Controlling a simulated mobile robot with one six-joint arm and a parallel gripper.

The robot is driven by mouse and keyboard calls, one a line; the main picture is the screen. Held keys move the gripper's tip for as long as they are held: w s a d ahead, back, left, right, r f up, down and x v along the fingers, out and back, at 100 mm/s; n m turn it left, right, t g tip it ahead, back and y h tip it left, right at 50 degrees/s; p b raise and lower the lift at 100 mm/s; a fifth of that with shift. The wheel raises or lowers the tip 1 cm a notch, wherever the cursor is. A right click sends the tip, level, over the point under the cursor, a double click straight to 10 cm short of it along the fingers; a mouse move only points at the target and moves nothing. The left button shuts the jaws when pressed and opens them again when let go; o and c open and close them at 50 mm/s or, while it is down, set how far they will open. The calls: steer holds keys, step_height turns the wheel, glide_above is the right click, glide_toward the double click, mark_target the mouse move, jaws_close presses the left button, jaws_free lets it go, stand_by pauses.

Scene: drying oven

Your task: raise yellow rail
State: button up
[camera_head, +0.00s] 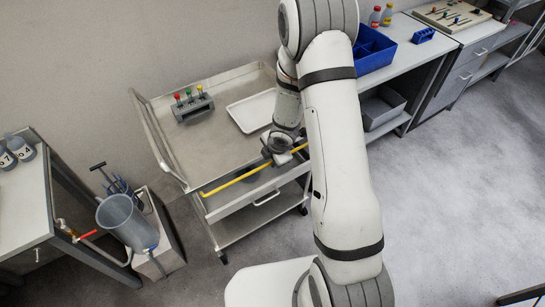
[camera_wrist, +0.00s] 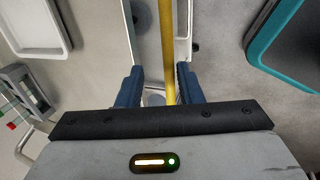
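The yellow rail (camera_head: 235,179) is a thin bar along the front edge of the grey cart (camera_head: 170,150). Its right part is partly hidden by my arm. My gripper (camera_head: 282,150) is at the right half of the rail. In the wrist view the rail (camera_wrist: 168,45) runs down the picture and passes between the two blue fingers of my gripper (camera_wrist: 158,80). The fingers are apart, with a gap on each side of the rail, nearer the right finger. I cannot tell how deep the rail lies between them.
On the cart top are a white tray (camera_head: 252,111) and a rack of capped tubes (camera_head: 192,105). A drawer with a handle (camera_head: 265,198) is below the rail. A bucket (camera_head: 127,222) stands left of the cart. A bench with a blue bin (camera_head: 374,48) is at right.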

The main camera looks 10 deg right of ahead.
steer(key=shift+w+a+r+p, duration=0.1)
steer(key=shift+w+r+p, duration=0.1)
steer(key=shift+r+p, duration=0.4)
steer(key=shift+w+a+r+p, duration=0.15)
steer(key=shift+r+p, duration=0.25)
steer(key=shift+r, duration=0.4)
steer(key=shift+w+r+p, duration=0.25)
steer(key=shift+r+p, duration=0.25)
steer(key=shift+r, duration=0.3)
steer(key=a+v, duration=0.1)
steer(key=v, duration=0.6)
steer(key=shift+d+r, duration=0.3)
steer(key=shift+d, duration=0.25)
